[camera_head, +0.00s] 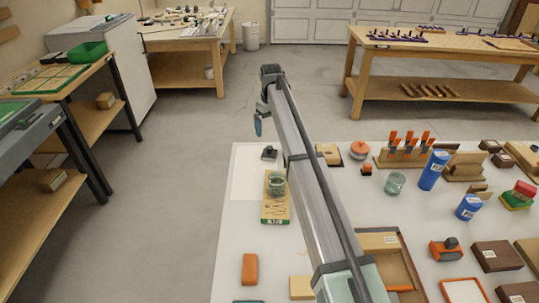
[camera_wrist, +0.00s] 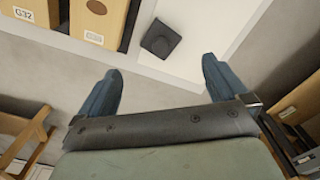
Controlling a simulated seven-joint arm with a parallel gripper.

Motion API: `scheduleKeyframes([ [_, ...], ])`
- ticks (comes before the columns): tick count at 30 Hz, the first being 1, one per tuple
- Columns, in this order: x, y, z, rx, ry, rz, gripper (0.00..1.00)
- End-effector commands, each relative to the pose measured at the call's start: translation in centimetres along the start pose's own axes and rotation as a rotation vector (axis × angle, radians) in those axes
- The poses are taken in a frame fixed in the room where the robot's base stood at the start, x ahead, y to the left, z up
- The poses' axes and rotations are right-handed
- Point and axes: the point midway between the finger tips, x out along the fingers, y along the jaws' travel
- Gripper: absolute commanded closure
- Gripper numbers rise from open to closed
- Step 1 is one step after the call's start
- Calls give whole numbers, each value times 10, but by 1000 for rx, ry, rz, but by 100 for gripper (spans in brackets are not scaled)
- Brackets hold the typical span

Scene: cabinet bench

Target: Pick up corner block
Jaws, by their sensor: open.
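A small dark block (camera_head: 269,153), which looks like the corner block, sits near the far edge of the white table in the head view. In the wrist view the dark block (camera_wrist: 161,38) lies just beyond my fingertips, apart from them. My gripper (camera_wrist: 160,82) is open, with two blue fingers spread and nothing between them. In the head view my gripper (camera_head: 258,127) hangs at the arm's far end, with one finger clearly visible. The arm hides part of the table.
A white sheet (camera_head: 246,180) lies at the table's left. Wooden blocks (camera_wrist: 92,18) sit beside the dark block in the wrist view. Bare floor lies beyond the table edge.

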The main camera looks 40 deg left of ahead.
Motion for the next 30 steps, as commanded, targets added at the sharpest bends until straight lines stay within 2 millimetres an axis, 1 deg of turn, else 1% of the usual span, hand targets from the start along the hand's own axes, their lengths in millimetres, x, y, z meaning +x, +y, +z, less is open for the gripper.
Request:
scheduleKeyframes([
  [6,37,0,1,0,-1,-1,0],
  [10,57,0,0,0,0,0,0],
  [13,67,0,0,0,0,0,0],
  [20,77,0,-3,0,1,0,0],
  [26,102,0,-8,0,0,-1,0],
  [30,118,0,-7,0,1,0,0],
])
